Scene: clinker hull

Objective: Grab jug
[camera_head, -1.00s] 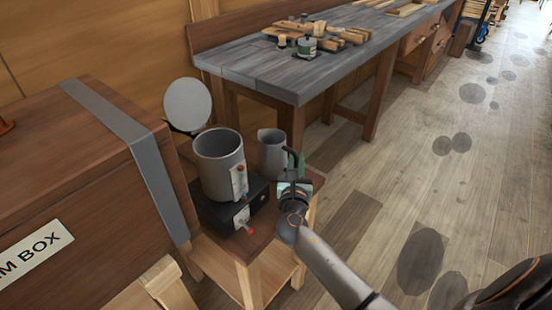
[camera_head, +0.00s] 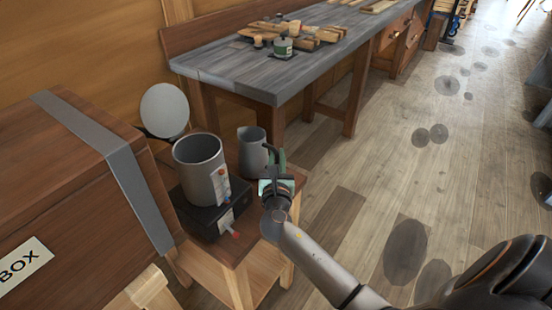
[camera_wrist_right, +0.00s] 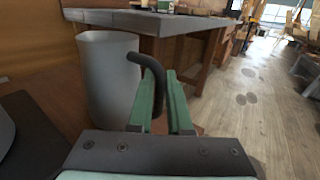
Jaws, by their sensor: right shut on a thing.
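The jug (camera_head: 252,153) is a grey metal vessel with a black handle, standing upright at the back of a small wooden stand. It also shows in the right wrist view (camera_wrist_right: 108,80), with its black handle (camera_wrist_right: 150,72) on its right side. My right gripper (camera_head: 277,162) is at the jug's right side. In the right wrist view its green fingers (camera_wrist_right: 166,98) are shut on the handle, one on each side of it. The jug's base is partly hidden in the head view. My left gripper is not in view.
A larger grey pot (camera_head: 200,165) stands on a black heater (camera_head: 205,212) on the same wooden stand (camera_head: 240,262), left of the jug. A wooden box (camera_head: 70,190) is at the left. A workbench (camera_head: 270,75) with wood pieces is behind.

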